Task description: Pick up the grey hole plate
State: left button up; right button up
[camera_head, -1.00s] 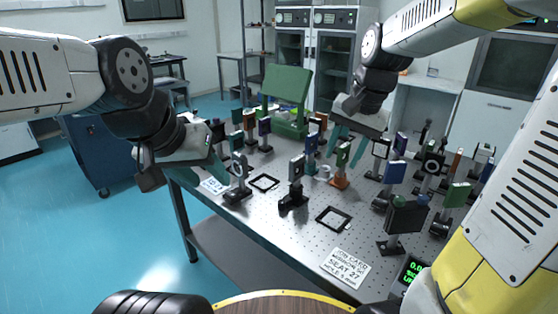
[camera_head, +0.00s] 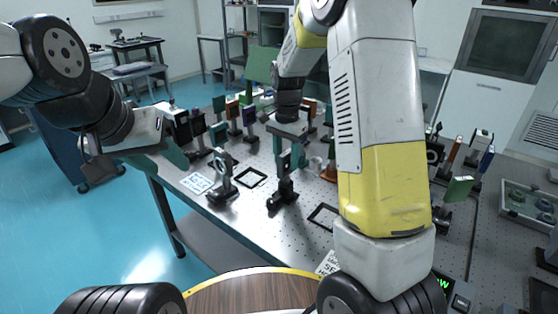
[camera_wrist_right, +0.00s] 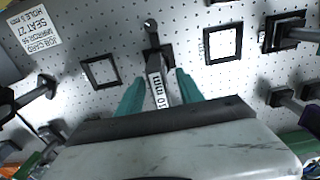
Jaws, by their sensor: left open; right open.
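A grey plate on a black post mount (camera_head: 285,163) stands near the middle of the table. In the right wrist view its grey top edge with a printed label (camera_wrist_right: 157,90) lies between my fingers; its hole is hidden there. My right gripper (camera_head: 288,150) is open and points down over this plate, one teal finger on each side. In the right wrist view the fingers (camera_wrist_right: 160,92) stand apart with gaps beside the plate. A second grey plate with a round hole (camera_head: 222,162) stands to its left. My left gripper (camera_head: 178,152) is open and empty near the table's left edge.
Black square frames lie on the perforated table, one left (camera_head: 250,178) and one right (camera_head: 323,216). A printed card (camera_wrist_right: 36,29) lies in front. My right arm hides much of the table's right side.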

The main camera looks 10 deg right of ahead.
notch_tip(320, 180, down, 2)
jog(key=shift+f, duration=0.1)
grip_shut()
dwell(0.4)
